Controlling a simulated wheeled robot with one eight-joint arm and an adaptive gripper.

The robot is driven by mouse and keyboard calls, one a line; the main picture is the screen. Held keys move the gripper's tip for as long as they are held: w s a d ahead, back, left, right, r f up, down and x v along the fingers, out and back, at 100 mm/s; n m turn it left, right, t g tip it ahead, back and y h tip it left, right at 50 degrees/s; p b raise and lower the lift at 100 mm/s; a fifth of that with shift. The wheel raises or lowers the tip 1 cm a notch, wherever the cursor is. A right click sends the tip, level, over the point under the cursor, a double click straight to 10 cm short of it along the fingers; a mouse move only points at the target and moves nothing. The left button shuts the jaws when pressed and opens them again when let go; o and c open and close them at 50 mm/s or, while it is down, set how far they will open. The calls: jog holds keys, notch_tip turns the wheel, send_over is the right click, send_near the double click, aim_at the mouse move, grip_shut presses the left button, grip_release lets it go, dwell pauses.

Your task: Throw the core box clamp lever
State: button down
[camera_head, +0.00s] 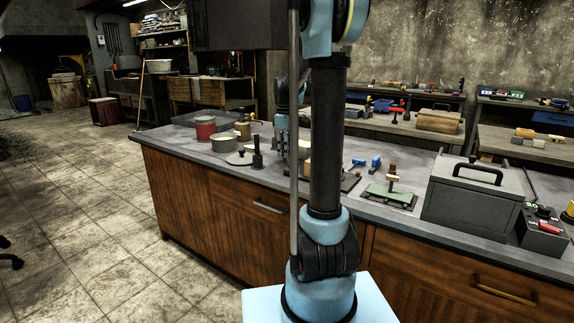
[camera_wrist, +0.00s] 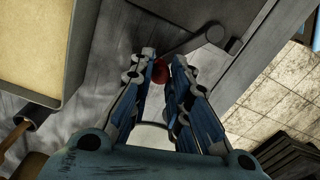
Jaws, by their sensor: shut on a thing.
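In the wrist view, a lever shows as a dark thin rod (camera_wrist: 190,44) with a red ball knob (camera_wrist: 160,72) at one end. Its other end meets a round grey pivot (camera_wrist: 215,33) at the upper right. My gripper (camera_wrist: 165,64) has its fingers on either side of the knob and is shut on it. The fingers partly cover the knob. In the head view, my arm's column hides most of the gripper area, and I cannot make out the lever there.
A grey-walled box with a sand-coloured face (camera_wrist: 25,45) fills the wrist view's upper left. A dark cylinder (camera_wrist: 32,115) lies below it. In the head view, the bench holds a red can (camera_head: 205,128), a green fixture (camera_head: 388,194) and a grey lidded box (camera_head: 472,200).

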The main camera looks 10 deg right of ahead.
jog(key=shift+w+d+m, duration=0.1)
jog(key=shift+d+m, duration=0.05)
jog(key=shift+m, duration=0.15)
jog(key=shift+d+m, duration=0.3)
jog(key=shift+m, duration=0.2)
jog(key=shift+w+d, duration=0.1)
jog(key=shift+d, duration=0.05)
jog(key=shift+d+m, duration=0.15)
jog(key=shift+m, duration=0.35)
